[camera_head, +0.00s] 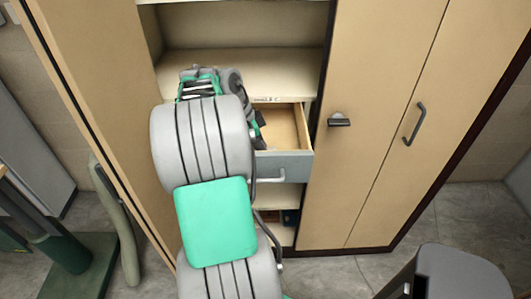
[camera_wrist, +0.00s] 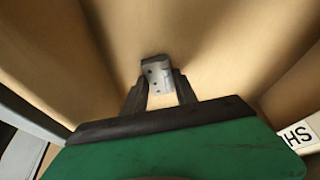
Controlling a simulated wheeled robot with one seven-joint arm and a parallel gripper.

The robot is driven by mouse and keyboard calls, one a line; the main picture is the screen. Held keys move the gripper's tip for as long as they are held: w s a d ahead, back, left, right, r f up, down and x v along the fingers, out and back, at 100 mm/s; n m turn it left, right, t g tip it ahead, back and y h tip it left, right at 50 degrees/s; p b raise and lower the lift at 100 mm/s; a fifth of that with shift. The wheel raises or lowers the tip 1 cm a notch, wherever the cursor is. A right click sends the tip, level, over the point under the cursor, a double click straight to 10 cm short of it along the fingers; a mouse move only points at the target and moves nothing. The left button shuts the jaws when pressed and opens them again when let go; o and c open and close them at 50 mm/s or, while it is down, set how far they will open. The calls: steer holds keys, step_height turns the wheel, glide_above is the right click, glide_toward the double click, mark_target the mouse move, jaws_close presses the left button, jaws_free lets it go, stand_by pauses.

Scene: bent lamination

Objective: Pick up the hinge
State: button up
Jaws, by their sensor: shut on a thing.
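The hinge (camera_wrist: 157,76) is a small grey metal plate with dark holes. In the wrist view it sits between the two dark fingertips of my gripper (camera_wrist: 160,93), which is shut on it. Tan panel surfaces surround it closely; I cannot tell whether the hinge touches them. In the head view my arm covers the gripper's fingers and the hinge, at the open drawer (camera_head: 290,128) of the cabinet.
The drawer has a grey front (camera_head: 285,165) with a handle and is pulled out. A tan cabinet door (camera_head: 375,120) with dark handles stands to the right. A shelf (camera_head: 270,75) lies above the drawer. A label reading "HS" (camera_wrist: 299,135) shows at the right in the wrist view.

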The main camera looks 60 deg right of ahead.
jaws_close()
